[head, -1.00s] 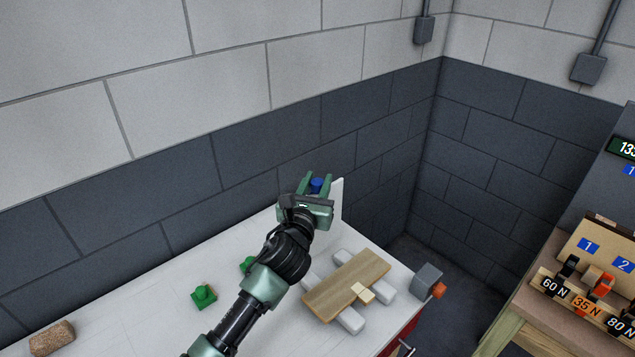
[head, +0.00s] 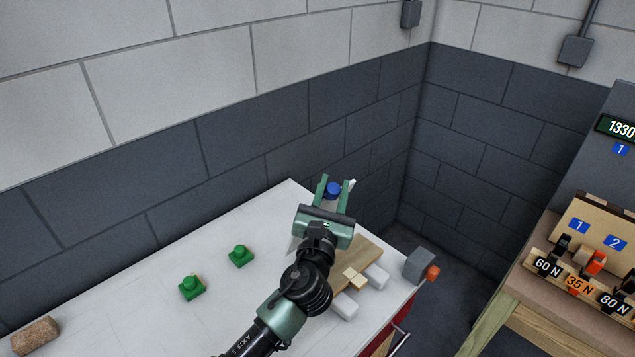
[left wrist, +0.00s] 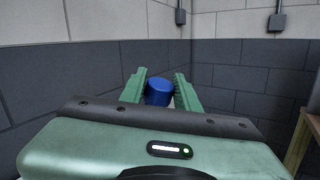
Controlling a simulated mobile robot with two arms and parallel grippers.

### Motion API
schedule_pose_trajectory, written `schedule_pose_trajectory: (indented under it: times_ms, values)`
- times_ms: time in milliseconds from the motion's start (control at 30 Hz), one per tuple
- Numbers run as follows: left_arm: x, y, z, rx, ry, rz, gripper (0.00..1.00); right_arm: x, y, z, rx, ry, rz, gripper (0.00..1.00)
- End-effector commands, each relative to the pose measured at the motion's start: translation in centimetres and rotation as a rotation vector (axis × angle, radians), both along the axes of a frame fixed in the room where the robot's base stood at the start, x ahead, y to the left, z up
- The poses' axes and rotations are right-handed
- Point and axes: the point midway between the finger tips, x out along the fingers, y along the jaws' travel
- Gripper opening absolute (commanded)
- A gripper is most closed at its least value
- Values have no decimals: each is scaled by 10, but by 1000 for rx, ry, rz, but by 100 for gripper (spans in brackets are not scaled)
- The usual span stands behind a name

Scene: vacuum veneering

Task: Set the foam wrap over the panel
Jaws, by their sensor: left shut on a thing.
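My left gripper (head: 334,189) is shut on a blue knob (left wrist: 158,92), which sits between its green fingers in the left wrist view. A white edge (head: 351,184) beside the knob seems to belong to the foam wrap, mostly hidden behind my gripper. The wooden panel (head: 366,257) lies on white padded supports (head: 344,307), partly covered by my left arm. A small pale block (head: 354,277) sits on the panel. My gripper is above the bench, toward the panel's far side. My right gripper is not in view.
Two green pieces (head: 192,287) and a brown cork-like block (head: 36,335) are on the white bench (head: 130,300). A grey box with an orange part (head: 418,266) is at the bench's right edge.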

Motion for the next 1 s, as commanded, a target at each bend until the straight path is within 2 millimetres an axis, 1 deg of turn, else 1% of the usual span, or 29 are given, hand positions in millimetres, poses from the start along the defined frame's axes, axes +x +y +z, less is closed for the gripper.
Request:
schedule_pose_trajectory:
  times_ms: [33,133,400,600,967,1000]
  values:
    - [-7,-8,-8,0,-4,-7,0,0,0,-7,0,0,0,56]
    - [-17,-18,-13,-2,1,-6,0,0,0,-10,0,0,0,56]
    - [-33,-34,-27,-3,4,-5,0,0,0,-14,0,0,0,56]
    - [-37,-37,-32,-2,5,-3,0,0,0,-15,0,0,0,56]
    - [-37,-37,-33,0,7,-2,0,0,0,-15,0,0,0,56]
    - [-37,-37,-33,0,7,-2,39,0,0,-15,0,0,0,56]
